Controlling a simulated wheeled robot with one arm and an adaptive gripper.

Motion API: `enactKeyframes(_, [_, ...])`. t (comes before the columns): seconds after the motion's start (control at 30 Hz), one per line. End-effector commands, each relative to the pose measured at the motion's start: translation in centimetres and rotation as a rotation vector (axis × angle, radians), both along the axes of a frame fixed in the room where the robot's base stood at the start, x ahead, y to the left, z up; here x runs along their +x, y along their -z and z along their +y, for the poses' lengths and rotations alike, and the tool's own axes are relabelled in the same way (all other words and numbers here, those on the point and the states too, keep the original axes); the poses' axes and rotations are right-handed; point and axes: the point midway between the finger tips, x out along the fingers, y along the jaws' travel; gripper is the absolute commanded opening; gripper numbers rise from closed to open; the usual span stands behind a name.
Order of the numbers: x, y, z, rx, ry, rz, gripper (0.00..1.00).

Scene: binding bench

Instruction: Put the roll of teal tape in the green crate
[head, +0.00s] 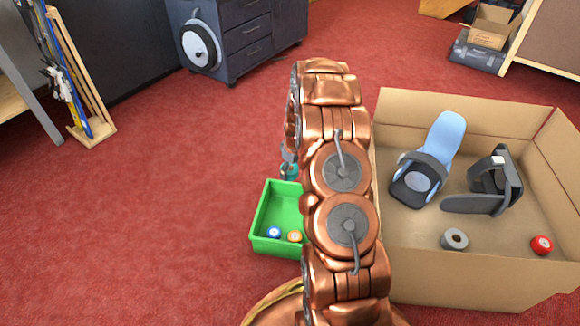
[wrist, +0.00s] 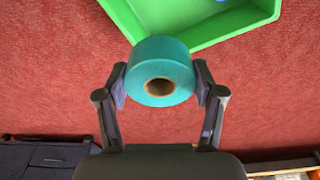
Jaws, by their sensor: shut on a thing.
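In the wrist view my gripper (wrist: 160,84) is shut on the roll of teal tape (wrist: 160,58), one finger pressed on each side. The roll's round face and dark core hole face the camera. The green crate (wrist: 220,38) is just beyond the roll at the top of the wrist view. In the head view the green crate (head: 267,251) stands on the floor at centre, its right part hidden behind my arm. A small part of the teal tape (head: 289,171) shows near the crate's far edge, with the rest hidden by my arm.
A large cardboard box (head: 440,277) at right holds a grey roll (head: 454,239), a red roll (head: 542,244) and two larger items. Red floor left of the crate is clear.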

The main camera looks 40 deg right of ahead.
Motion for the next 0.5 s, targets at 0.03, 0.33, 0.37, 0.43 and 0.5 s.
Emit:
enactKeyframes(0.03, [0.0,0.6,0.0,0.000,0.000,0.001,0.31])
enactKeyframes(0.33, [0.0,3.0,0.0,-0.001,-0.001,0.000,0.31])
enactKeyframes(0.37, [0.0,3.3,0.0,-0.001,-0.001,0.000,0.31])
enactKeyframes(0.43, [0.0,3.9,0.0,-0.001,0.000,0.000,0.31])
enactKeyframes(0.5, [0.0,4.4,0.0,0.000,0.000,0.000,0.31])
